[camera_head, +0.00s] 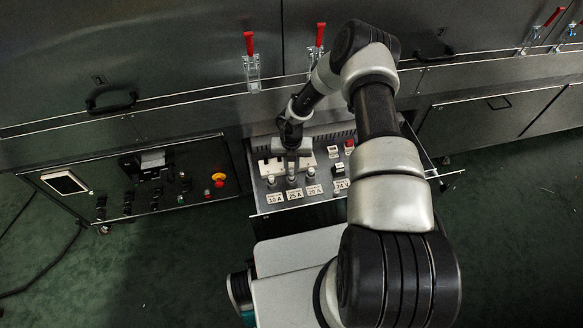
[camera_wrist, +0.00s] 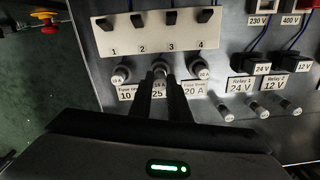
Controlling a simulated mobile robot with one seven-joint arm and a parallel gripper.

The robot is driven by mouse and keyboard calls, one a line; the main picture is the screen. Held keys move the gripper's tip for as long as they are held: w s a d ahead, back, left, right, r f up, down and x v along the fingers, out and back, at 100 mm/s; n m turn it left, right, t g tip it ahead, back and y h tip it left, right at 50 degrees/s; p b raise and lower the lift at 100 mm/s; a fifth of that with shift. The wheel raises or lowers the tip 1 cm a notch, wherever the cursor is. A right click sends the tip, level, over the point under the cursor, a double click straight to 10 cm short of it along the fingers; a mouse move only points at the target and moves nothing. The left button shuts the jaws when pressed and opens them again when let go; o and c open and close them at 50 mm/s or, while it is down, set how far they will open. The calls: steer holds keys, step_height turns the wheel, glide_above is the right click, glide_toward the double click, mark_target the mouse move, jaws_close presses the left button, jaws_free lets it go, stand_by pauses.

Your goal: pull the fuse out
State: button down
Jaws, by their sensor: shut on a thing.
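Three round fuse caps sit in a row on the grey panel below the numbered switch block. The middle fuse (camera_wrist: 160,69), above the label that reads 25, is between the fingers of my gripper (camera_wrist: 160,84). My gripper is shut on it. How far it sits in its holder cannot be told. The left fuse (camera_wrist: 121,74) is over the 10 label and the right fuse (camera_wrist: 197,69) over the 20 A label, both apart from the fingers. In the head view my gripper (camera_head: 291,166) comes down over the middle of the row.
The white switch block (camera_wrist: 160,32) with black levers stands just behind the fuses. Relays (camera_wrist: 262,60) with blue wires and several small plugs (camera_wrist: 252,110) are to the right. A red emergency button (camera_head: 218,179) is on the left panel. Green floor lies in front.

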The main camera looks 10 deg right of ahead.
mark_target(292, 169)
steer(key=shift+r, duration=0.45)
steer(key=shift+r+p, duration=0.1)
steer(key=shift+p, duration=0.2)
steer(key=shift+r+p, duration=1.35)
steer(key=shift+r, duration=0.4)
